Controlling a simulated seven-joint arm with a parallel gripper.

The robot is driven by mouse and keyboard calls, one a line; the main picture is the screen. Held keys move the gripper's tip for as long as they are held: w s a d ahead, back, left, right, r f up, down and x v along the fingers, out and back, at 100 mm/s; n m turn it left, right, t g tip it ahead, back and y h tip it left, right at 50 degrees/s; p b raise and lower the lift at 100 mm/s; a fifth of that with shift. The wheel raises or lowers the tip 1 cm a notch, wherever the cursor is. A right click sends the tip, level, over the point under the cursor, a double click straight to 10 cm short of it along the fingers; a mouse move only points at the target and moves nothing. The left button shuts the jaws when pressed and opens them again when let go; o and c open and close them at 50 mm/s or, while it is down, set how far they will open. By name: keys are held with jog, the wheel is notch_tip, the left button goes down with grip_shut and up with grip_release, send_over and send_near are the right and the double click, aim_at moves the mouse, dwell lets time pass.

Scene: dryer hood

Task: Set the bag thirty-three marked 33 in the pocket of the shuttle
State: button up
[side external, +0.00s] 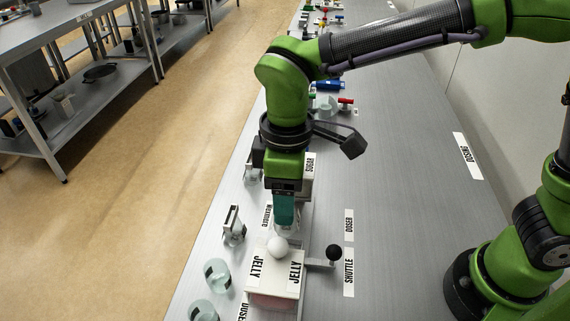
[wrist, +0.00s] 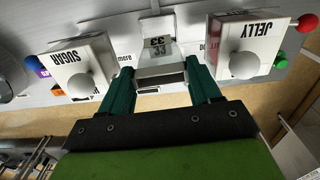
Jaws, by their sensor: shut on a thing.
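The bag thirty-three (wrist: 158,48), a small pale block with 33 printed on it, is between the two teal fingers of my gripper (wrist: 160,68) in the wrist view. My gripper is shut on it. In the side external view my gripper (side external: 284,218) points down between the SUGAR and JELLY boxes, and the bag is hidden there. The SHUTTLE label (side external: 348,272) lies on the bench right of the JELLY box. A black-knobbed lever (side external: 333,254) sticks out beside that label. The shuttle's pocket cannot be made out.
The white JELLY box (side external: 272,270) with a round white knob stands close in front of my gripper. The SUGAR box (wrist: 82,66) is on the other side. Glass rings (side external: 217,275) stand at the left bench edge.

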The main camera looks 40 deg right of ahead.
aim_at(287, 234)
notch_tip(287, 234, down, 11)
jog(key=shift+d+r, duration=0.1)
jog(key=shift+r, duration=0.05)
dwell(0.4)
jog(key=shift+f, duration=0.2)
jog(key=o, duration=1.3)
